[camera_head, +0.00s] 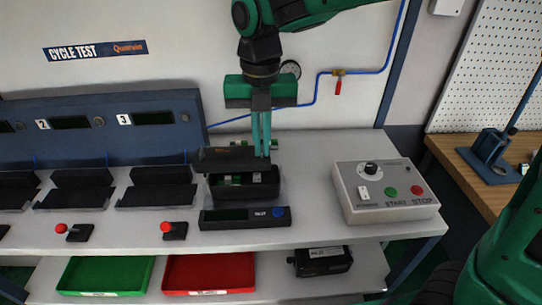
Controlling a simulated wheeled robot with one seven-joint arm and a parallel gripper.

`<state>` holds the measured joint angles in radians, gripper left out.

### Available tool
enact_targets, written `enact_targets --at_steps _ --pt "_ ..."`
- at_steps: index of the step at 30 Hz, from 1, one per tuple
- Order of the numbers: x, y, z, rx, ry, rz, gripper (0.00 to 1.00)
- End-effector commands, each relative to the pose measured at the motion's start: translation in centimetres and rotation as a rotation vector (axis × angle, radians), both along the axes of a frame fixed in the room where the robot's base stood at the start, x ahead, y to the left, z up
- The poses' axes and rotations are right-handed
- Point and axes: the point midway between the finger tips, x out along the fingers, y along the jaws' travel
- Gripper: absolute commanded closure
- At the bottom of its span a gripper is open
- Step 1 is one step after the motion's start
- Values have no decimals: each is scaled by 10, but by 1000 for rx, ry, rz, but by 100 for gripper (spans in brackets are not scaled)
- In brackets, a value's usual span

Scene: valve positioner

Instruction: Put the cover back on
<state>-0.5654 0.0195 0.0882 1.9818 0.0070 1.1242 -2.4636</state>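The cover (225,159) is a dark, flat piece. It sits slightly tilted just above the back of the open positioner body (243,190). Green and light parts show inside the body. My gripper (262,154) comes straight down from above, its two green fingers close together at the cover's right end. It looks shut on the cover, though the contact itself is small and partly hidden. I cannot tell whether the cover touches the body.
A display bar (245,217) lies in front of the body. A grey control box (385,191) with START and STOP buttons stands to the right. Empty black cradles (157,196) stand left. Green (106,275) and red (209,273) trays and a black unit (323,261) are on the lower shelf.

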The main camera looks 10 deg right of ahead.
Motion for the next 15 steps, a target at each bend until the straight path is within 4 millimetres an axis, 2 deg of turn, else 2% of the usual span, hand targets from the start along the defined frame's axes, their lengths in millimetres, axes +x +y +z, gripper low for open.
enact_targets --at_steps 3,6,10,15 --pt "10 -14 -11 -1 1 -2 100" --pt "15 -21 -15 0 0 0 100" --pt "17 -23 -22 -1 1 0 100" --pt "17 -24 -46 -2 2 0 100"
